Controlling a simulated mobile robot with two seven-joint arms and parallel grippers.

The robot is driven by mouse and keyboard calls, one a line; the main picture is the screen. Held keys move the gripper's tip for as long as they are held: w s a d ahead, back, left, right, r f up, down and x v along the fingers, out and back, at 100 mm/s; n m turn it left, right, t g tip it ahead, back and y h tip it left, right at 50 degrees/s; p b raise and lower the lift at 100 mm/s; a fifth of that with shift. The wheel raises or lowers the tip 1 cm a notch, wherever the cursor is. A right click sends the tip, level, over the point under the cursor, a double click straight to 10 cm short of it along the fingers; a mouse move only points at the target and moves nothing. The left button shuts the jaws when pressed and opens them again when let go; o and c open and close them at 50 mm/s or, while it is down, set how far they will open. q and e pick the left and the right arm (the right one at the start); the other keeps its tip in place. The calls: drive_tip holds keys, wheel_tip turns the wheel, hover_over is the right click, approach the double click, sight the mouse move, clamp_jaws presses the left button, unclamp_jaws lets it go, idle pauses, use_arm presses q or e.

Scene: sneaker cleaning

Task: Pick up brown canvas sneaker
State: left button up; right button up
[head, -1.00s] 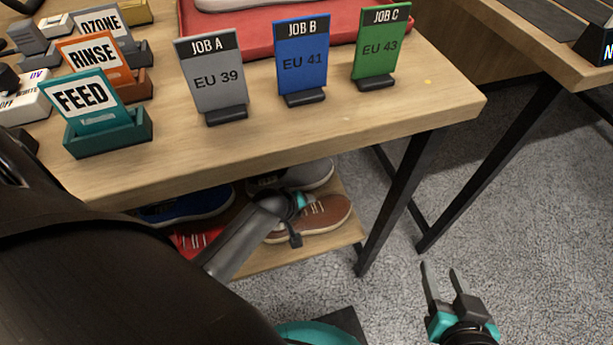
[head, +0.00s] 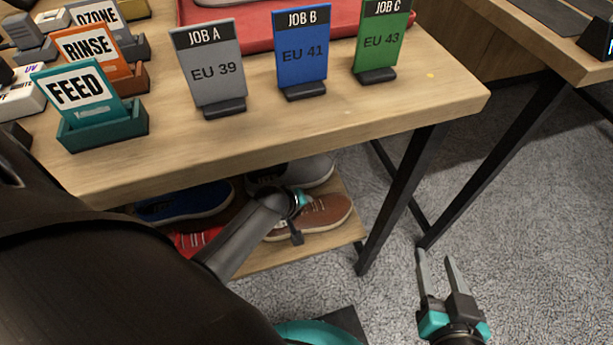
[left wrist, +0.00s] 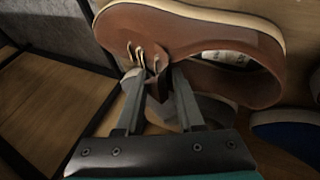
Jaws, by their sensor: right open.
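The brown canvas sneaker (head: 325,212) has a pale sole and rests on the lower shelf under the table, at the right end of the shoes. My left gripper (head: 297,222) is at the sneaker, partly hiding it. In the left wrist view, the brown sneaker (left wrist: 235,35) fills the top, and my left gripper (left wrist: 157,75) has its two fingers apart at the lace and tongue area, with brown material between the tips. Whether the fingers press on it cannot be told. My right gripper (head: 440,270) is open and empty over the carpet, right of the table.
A grey shoe (head: 305,175), a blue shoe (head: 190,203) and a red shoe (head: 195,240) share the wooden shelf (head: 290,256). The tabletop (head: 260,133) is close above, with a black table leg (head: 400,200) to the right.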

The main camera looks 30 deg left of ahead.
use_arm(q)
clamp_jaws()
idle(0.9)
